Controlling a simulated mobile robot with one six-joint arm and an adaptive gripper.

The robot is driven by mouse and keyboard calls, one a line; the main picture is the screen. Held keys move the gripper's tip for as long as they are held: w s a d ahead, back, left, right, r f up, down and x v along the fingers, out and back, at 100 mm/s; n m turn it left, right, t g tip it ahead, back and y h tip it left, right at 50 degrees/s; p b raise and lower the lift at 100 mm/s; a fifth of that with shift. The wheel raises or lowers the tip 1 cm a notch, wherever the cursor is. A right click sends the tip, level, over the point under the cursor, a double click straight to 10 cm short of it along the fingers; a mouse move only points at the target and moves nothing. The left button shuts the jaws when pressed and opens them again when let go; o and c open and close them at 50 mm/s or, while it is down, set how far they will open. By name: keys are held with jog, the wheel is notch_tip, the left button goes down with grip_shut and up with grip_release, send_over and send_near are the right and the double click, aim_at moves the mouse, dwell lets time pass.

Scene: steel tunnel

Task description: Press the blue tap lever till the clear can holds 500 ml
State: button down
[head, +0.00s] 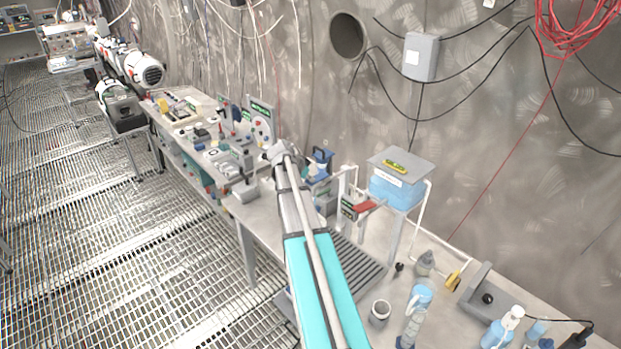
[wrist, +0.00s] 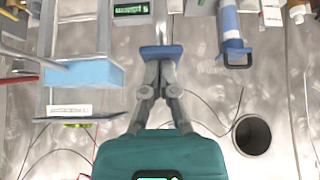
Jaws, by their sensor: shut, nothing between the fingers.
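In the wrist view my gripper (wrist: 160,64) is shut, with nothing between its fingers. Its fingertips are at the blue tap lever (wrist: 160,52), which shows as a flat blue piece below a bright metal stem. I cannot tell whether they touch it. A blue water tank (wrist: 84,73) is left of the gripper in the wrist view. In the head view the tank (head: 396,192) stands on a frame under a grey lid. A green-lit display (wrist: 130,10) shows at the top of the wrist view, its digits too small to read. I cannot make out the clear can or its level.
A blue-and-white upright device (wrist: 232,35) stands right of the lever in the wrist view. In the head view a grey cup (head: 380,312), a blue-topped cylinder (head: 415,312) and bottles (head: 503,328) stand on the near bench. A grey wall box (head: 421,57) hangs behind.

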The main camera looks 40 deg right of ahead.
jog(key=shift+r, duration=0.15)
jog(key=shift+r+p, duration=0.65)
jog(key=shift+p, duration=0.2)
jog(key=shift+r, duration=0.1)
jog(key=r+p, duration=0.4)
jog(key=shift+d+r, duration=0.1)
jog(key=shift+d, duration=0.3)
jog(key=p+v, duration=0.8)
jog(key=v, duration=0.1)
jog(key=shift+r, duration=0.35)
jog(key=shift+d, duration=0.1)
dwell(2.0)
